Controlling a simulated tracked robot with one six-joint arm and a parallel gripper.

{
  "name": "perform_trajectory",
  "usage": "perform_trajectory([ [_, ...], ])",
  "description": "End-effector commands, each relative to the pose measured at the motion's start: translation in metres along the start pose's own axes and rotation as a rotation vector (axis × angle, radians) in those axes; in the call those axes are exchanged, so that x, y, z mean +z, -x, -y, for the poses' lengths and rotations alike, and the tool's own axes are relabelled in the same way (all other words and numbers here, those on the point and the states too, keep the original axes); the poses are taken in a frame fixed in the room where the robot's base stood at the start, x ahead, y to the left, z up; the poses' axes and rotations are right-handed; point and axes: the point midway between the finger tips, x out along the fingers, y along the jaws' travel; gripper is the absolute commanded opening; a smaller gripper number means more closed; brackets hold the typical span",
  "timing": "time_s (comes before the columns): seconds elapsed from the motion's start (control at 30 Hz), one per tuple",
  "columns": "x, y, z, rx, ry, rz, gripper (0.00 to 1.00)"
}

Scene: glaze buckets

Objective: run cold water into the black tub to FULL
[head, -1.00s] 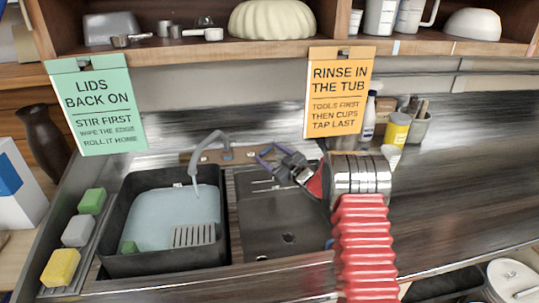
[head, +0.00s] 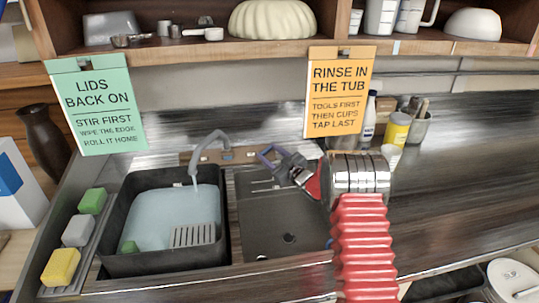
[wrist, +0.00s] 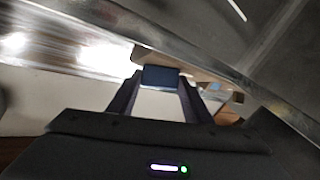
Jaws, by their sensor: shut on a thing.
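The black tub (head: 118,222) stands in the left of the sink unit in the head view, with pale blue water (head: 150,215) inside, below its rim. I cannot make out a FULL mark. The grey tap spout (head: 210,141) arches over the tub's back right corner. My gripper (head: 264,154) reaches in from the right beside the tap's brown base. In the wrist view my gripper (wrist: 160,82) is shut on a dark blue block (wrist: 160,76), which looks like a tap handle. Its fingertips are partly hidden.
A dark basin (head: 265,225) with a drain lies right of the tub. A slotted grey piece (head: 193,235) and a green block (head: 129,247) are in the tub. Green, grey and yellow sponges (head: 61,267) line the left edge. Bottles and cups (head: 397,130) stand behind my arm.

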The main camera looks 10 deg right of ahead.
Motion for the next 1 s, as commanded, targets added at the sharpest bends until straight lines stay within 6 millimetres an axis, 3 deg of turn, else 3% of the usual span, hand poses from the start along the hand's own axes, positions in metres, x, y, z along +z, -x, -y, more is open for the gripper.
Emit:
perform_trajectory([
  [1.0,-0.0012,-0.0026,0.0114,0.428,-0.267,0.000,0.23],
])
